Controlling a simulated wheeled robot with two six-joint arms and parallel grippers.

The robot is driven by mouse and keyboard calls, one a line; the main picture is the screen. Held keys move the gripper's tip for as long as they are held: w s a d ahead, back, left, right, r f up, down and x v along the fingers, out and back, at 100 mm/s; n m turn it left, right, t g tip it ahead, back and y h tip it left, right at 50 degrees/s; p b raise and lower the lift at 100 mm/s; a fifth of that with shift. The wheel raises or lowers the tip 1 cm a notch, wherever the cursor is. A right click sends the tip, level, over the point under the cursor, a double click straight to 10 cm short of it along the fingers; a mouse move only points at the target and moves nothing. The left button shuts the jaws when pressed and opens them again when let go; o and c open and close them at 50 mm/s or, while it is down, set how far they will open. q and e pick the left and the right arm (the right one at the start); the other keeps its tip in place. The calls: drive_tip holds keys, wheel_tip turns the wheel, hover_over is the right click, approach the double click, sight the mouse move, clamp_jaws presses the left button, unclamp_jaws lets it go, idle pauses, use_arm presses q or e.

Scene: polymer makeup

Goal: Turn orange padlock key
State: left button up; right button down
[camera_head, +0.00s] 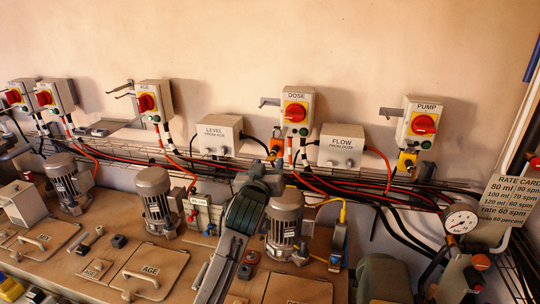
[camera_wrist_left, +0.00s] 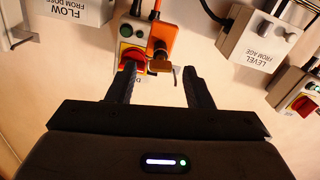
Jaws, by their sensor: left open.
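The orange padlock (camera_head: 277,145) hangs at the lower left of the DOSE switch box (camera_head: 296,112). In the left wrist view the orange padlock (camera_wrist_left: 172,38) is at the top centre, with a brass-brown key piece (camera_wrist_left: 159,64) at its near end. My left gripper (camera_head: 272,162) is just below the padlock in the head view and hides part of it. In the wrist view my left gripper (camera_wrist_left: 159,68) is open, with the key piece between its fingertips. A gap shows on each side, so no grip is visible. My right gripper is out of view.
The LEVEL box (camera_head: 219,134) and FLOW box (camera_head: 341,146) flank the DOSE box. A yellow padlock (camera_head: 407,160) hangs by the PUMP box (camera_head: 416,123). Red and black cables (camera_head: 345,188) run along a rack below. A motor (camera_head: 286,227) stands beside my left arm.

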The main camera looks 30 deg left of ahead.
sight(271, 158)
use_arm(q)
drive_tip(key=shift+p+x, duration=0.3)
drive_tip(key=shift+x, duration=0.8)
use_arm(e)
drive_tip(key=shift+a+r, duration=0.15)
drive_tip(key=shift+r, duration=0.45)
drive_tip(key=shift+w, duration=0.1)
use_arm(q)
drive_tip(key=c, duration=1)
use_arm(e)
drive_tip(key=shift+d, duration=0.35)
